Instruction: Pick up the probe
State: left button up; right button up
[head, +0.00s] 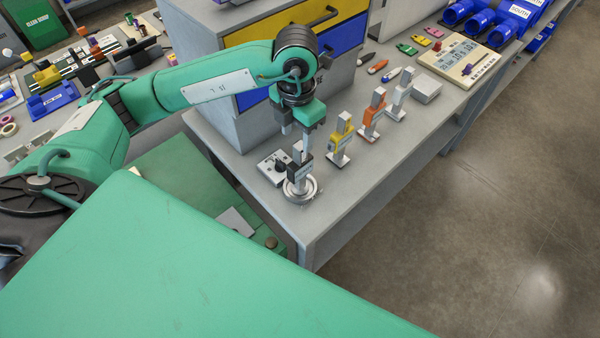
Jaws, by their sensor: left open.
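My left gripper (295,138) points straight down with its jaws open, at the near end of the grey bench (370,170). Directly below it an upright probe-like piece with a black block (300,167) stands on a round metal base (300,190). The fingers are close to its top; whether they touch it I cannot tell. Which one is the task's probe is not clearly marked. My right gripper is not in view.
A small grey box with a black knob (275,167) sits just left of the round base. A drawer cabinet (232,115) stands behind my left arm. A beige control panel (462,63) and small coloured items lie farther back. The floor at right is clear.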

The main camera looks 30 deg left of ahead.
aim_at(298, 146)
pick_arm(q)
notch_tip(298, 146, down, 3)
jog(key=shift+f+p, duration=0.15)
jog(key=shift+p, duration=0.15)
jog(key=shift+d+f+p, duration=0.1)
jog(key=shift+f+p, duration=0.3)
notch_tip(298, 146, down, 4)
jog(key=shift+w+d+f+p, duration=0.1)
jog(key=shift+p, duration=1)
jog(key=shift+f, duration=0.25)
jog(key=c, duration=0.9)
grip_shut()
